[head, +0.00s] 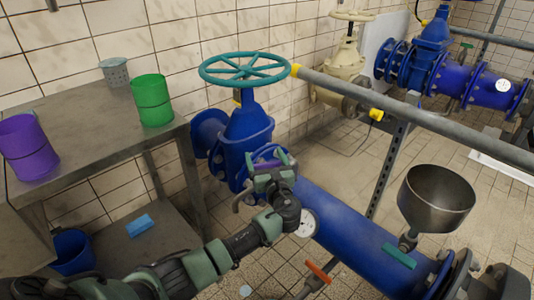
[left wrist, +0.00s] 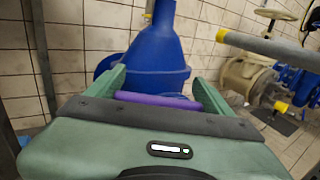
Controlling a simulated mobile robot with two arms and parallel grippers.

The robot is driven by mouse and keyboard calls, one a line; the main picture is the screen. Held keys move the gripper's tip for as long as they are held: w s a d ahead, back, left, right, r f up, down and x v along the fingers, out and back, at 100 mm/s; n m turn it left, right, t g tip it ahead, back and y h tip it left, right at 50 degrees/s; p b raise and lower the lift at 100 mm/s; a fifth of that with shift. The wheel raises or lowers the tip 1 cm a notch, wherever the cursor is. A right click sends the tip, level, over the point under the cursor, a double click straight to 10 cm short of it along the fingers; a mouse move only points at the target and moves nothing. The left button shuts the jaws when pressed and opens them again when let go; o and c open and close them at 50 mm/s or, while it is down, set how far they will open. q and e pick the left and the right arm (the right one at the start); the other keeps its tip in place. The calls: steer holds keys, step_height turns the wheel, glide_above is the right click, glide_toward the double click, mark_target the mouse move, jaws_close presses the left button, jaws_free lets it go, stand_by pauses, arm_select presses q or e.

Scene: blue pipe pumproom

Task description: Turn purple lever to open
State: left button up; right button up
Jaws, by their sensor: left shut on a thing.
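The purple lever (left wrist: 158,99) lies across between the green fingers of my left gripper (left wrist: 160,90) in the left wrist view, in front of the blue valve body (left wrist: 158,50). In the head view my left gripper (head: 269,163) is at the blue valve (head: 245,128), below its teal handwheel (head: 244,69). It is shut on the lever. Most of the lever is hidden by the gripper in the head view, with only a little purple showing. My right gripper is in neither view.
A thick blue pipe (head: 345,225) runs to the lower right, with a gauge (head: 307,223) beside my left wrist. A metal funnel (head: 436,198) and a grey rail (head: 430,118) are to the right. A table (head: 98,127) at left holds purple and green buckets.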

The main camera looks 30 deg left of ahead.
mark_target(269, 164)
arm_select(q)
steer(key=n+g+y, duration=0.1)
steer(key=g, duration=0.1)
steer(key=n+g+y+b, duration=0.1)
steer(key=n+g+y, duration=0.1)
steer(key=s+n+g+y, duration=0.1)
steer(key=n+g, duration=0.1)
steer(key=shift+a+g+y+b, duration=0.3)
steer(key=shift+a+b, duration=0.05)
steer(key=shift+s+a+n+g+y, duration=0.15)
steer(key=shift+n+g+y, duration=0.15)
steer(key=shift+n+g, duration=0.4)
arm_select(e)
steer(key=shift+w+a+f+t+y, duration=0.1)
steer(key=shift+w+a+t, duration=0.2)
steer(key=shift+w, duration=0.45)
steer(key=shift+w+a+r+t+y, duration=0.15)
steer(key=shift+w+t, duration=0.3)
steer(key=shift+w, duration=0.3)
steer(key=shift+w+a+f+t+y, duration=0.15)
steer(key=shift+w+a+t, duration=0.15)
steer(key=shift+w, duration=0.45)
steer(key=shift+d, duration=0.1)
arm_select(q)
steer(key=o, duration=1.3)
